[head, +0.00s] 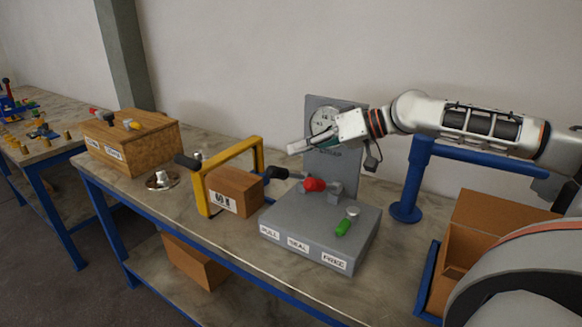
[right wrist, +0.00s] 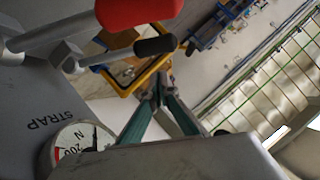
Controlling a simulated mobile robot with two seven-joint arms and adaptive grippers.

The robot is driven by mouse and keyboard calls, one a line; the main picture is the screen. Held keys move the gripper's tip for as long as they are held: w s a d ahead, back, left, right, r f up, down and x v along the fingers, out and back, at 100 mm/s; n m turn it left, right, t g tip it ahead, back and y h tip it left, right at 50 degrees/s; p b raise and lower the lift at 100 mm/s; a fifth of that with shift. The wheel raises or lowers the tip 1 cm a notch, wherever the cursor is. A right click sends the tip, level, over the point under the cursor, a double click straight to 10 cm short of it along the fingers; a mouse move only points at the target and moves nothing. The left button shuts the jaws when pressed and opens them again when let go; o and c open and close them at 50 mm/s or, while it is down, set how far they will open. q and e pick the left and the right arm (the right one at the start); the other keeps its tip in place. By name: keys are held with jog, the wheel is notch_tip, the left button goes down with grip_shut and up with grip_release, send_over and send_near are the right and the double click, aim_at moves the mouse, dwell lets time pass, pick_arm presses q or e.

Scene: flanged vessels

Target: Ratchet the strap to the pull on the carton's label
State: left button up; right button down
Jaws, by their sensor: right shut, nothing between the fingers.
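The carton (head: 235,188) sits on the bench inside a yellow frame (head: 203,195); its white label (head: 222,201) has dark marks too small to read. Right of it stands the grey strapping machine (head: 318,226), with a black-gripped lever (head: 277,173), a red one (head: 314,185) and a green one (head: 344,226). Its round gauge (head: 322,120) is partly behind my right gripper (head: 292,149), which is shut and empty above the levers. The right wrist view shows the gauge (right wrist: 78,145), red grip (right wrist: 140,12) and black grip (right wrist: 156,46), apart from the closed fingers (right wrist: 160,80). My left gripper is not in view.
A wooden box (head: 132,145) with small levers stands at the left, beside a round metal piece (head: 161,180). A blue post (head: 406,205) rises right of the machine. An open carton (head: 480,235) sits at the right. Another carton (head: 194,262) lies below the bench.

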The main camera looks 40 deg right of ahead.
aim_at(289, 174)
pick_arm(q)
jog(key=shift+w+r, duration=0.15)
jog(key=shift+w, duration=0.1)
pick_arm(e)
jog(key=shift+a+f, duration=0.5)
jog(key=shift+f, duration=0.15)
jog(key=shift+a+f, duration=0.45)
jog(key=shift+f, duration=0.2)
